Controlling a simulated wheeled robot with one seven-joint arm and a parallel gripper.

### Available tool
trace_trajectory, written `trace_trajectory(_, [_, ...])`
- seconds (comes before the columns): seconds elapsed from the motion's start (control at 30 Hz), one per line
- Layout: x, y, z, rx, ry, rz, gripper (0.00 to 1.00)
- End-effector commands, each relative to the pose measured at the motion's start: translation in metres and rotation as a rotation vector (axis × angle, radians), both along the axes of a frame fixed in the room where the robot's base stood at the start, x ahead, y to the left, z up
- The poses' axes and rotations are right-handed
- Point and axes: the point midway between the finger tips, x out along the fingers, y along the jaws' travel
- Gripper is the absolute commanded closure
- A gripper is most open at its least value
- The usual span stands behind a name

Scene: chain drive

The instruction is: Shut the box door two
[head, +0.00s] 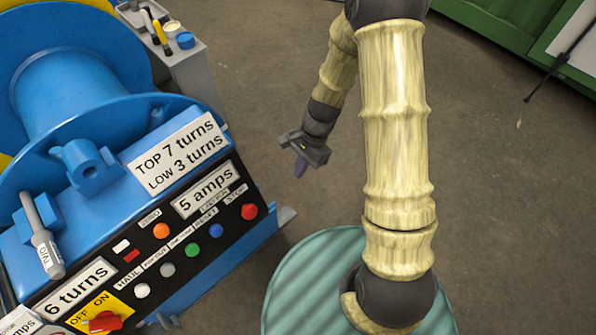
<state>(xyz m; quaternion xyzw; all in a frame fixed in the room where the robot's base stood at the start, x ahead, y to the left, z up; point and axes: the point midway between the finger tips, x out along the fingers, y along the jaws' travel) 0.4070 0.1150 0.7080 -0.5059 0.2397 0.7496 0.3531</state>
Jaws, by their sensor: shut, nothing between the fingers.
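No door marked two can be made out in the head view. A grey handle or pin (46,248) with a label that seems to read TWO sits at the left on the blue machine (95,205). My gripper (300,168) hangs over the floor in the middle of the view, right of the machine's panel.
The machine's black control panel (150,262) carries several coloured buttons and a red switch (103,321). A grey stand (195,75) with tools and small pots is at the upper left. A dark thin rod or cable (545,78) hangs near the green structure. The brown floor (500,200) at right is clear.

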Motion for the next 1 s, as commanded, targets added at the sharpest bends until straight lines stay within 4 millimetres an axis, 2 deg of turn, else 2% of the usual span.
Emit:
trace_trajectory(0.13, [0.0,-0.001,0.0,0.0,0.0,-0.001,1.0])
trace_trajectory(0.3, [0.001,-0.002,0.011,-0.002,-0.011,0.01,0.67])
trace_trajectory(0.37, [0.001,-0.005,0.024,-0.005,-0.026,0.026,0.67])
trace_trajectory(0.47, [0.001,-0.011,0.055,-0.013,-0.058,0.065,0.67])
trace_trajectory(1.0, [-0.014,-0.062,0.274,-0.1,-0.309,0.406,0.67])
